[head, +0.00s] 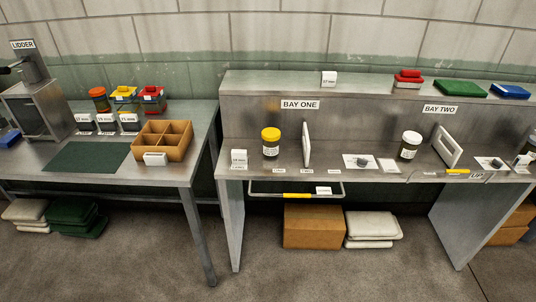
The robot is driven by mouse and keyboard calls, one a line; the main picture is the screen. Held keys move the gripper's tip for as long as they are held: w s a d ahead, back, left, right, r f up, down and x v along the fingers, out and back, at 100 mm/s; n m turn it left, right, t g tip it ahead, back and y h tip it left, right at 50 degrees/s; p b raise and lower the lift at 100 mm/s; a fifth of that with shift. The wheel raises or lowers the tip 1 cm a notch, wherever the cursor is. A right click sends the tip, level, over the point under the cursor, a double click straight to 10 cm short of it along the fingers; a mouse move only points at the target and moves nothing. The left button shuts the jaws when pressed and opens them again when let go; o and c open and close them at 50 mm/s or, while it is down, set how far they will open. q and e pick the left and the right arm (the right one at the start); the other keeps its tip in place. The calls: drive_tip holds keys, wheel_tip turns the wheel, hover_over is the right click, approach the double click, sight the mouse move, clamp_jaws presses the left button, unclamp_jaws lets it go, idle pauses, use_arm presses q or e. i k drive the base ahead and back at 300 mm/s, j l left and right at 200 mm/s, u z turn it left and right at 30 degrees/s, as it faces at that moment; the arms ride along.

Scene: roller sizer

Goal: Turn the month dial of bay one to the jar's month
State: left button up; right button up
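The BAY ONE sign (300,104) is on the back panel of the right bench. Below it stands an upright dark jar with a yellow lid (270,142) and a white label too small to read. Right of the jar, past an upright light panel (306,145), a white plate with a dark round knob (364,162) lies on the bench; it looks like a dial, and its markings are unreadable. A second jar, with a white lid (409,145), stands right of that knob under the BAY TWO sign (440,109). Neither of my grippers is in view.
A similar knob plate (490,163) lies in bay two. A rail with a yellow grip (298,196) hangs below the bench's front edge. A left table holds a divided brown box (162,140), a green mat (87,157) and a lidder (35,95). A gap separates the benches.

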sight(363, 162)
drive_tip(key=i+l, duration=0.15)
drive_tip(key=l, duration=0.2)
drive_tip(key=i+l, duration=0.15)
drive_tip(key=l, duration=0.25)
drive_tip(key=i+l, duration=0.15)
drive_tip(key=l, duration=0.2)
drive_tip(key=i+l, duration=0.15)
drive_tip(key=l, duration=0.2)
